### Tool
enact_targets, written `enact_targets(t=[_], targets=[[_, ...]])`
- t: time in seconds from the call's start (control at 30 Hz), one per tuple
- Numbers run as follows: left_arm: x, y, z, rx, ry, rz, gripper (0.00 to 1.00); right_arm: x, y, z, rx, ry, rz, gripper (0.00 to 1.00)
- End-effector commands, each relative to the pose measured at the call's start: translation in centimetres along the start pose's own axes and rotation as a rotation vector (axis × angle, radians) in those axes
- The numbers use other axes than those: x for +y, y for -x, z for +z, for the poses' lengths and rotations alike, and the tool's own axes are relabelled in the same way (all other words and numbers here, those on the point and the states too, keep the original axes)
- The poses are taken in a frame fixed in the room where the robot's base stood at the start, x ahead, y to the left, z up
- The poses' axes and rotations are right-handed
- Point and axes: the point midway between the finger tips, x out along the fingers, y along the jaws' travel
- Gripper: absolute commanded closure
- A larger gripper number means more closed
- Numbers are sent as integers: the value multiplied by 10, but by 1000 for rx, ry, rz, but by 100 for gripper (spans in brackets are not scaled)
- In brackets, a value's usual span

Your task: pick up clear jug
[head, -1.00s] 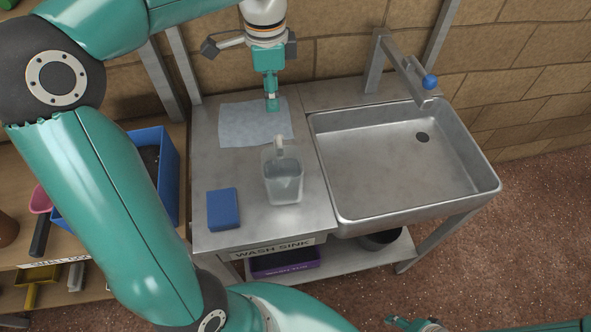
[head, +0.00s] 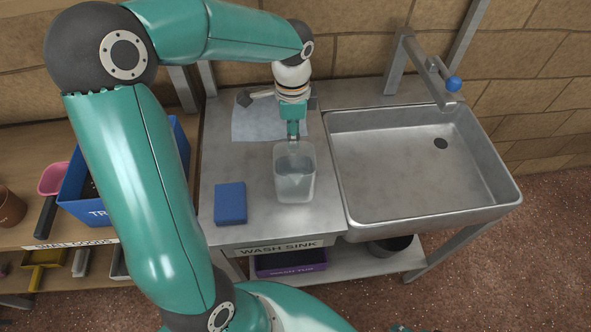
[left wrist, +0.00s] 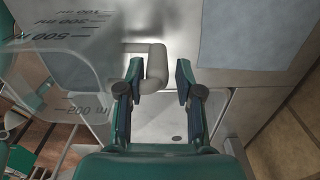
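The clear jug (head: 295,182) stands upright on the metal counter, left of the sink, with its mouth facing up. My left gripper (head: 293,138) is at the jug's far side, by its handle; the fingertips are hard to make out there. In the left wrist view the jug (left wrist: 75,75) fills the left side with its volume markings. Its pale handle (left wrist: 156,66) lies between the two fingers of my left gripper (left wrist: 158,78). The fingers are apart. The left finger is close to the handle, and a gap shows at the right finger.
A blue sponge-like block (head: 230,203) lies left of the jug. A pale cloth (head: 248,122) lies behind. The sink (head: 395,175) with its tap (head: 440,80) is on the right. A blue bin (head: 78,200) stands at left.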

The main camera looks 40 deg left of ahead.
Motion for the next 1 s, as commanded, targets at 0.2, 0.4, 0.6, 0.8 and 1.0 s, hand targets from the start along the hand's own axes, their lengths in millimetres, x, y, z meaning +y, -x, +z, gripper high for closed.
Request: enact_targets(t=[0.2,0.4,0.6,0.8,1.0], targets=[[4,-27,3,-3,1,6,65,-2,4,0,0,0,0,50],[4,-48,2,-2,1,3,65,-1,4,0,0,0,0,50],[4,-50,2,0,1,1,65,-1,4,0,0,0,0,50],[3,-50,2,0,1,1,90,-1,4,0,0,0,0,50],[3,-49,2,0,1,1,100,-1,4,0,0,0,0,50]])
